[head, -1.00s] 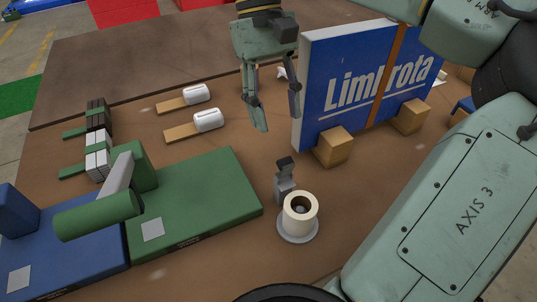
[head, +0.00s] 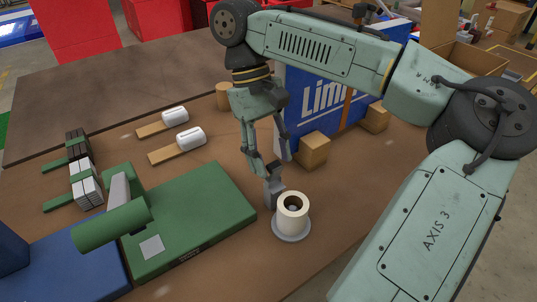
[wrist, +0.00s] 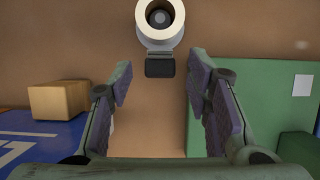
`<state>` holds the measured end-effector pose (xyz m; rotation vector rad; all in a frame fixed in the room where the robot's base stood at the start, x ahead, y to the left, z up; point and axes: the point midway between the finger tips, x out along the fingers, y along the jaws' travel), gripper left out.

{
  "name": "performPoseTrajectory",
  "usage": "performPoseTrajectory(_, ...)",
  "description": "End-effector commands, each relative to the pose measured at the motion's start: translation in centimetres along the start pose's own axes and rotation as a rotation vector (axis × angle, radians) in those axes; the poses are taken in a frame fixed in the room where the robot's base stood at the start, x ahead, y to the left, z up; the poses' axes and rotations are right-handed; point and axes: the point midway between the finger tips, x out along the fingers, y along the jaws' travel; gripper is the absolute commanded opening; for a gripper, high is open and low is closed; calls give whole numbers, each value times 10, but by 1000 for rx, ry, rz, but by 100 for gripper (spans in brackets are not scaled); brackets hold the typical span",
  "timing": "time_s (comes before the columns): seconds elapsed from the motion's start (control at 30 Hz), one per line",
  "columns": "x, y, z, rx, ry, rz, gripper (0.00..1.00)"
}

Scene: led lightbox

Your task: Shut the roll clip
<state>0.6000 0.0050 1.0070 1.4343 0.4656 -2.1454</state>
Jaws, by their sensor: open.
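The cream roll (head: 292,212) stands upright on a round grey base (head: 291,238) on the brown table. The grey roll clip (head: 273,190) stands up just behind the roll, its dark top facing my camera in the wrist view (wrist: 160,66). My gripper (head: 274,165) points down over the clip, open and empty. In the wrist view my gripper (wrist: 160,80) has one finger on each side of the clip's line, with the clip at the fingertips' far end. I cannot tell whether the fingers touch it.
A green case (head: 195,215) lies left of the roll. The blue lettered panel (head: 310,115) stands behind with wooden blocks (head: 313,150) at its foot. Two white-topped wooden pieces (head: 189,138) lie at back left. Bare table lies right of the roll.

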Motion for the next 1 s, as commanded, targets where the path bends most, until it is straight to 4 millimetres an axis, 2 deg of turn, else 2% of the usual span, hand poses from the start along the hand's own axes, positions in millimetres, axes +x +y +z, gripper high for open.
performPoseTrajectory(0.13,0,0,0,0,0,0,44)
performPoseTrajectory(0.8,0,0,0,0,0,1,0)
performPoseTrajectory(1.0,0,0,1,0,6,0,0)
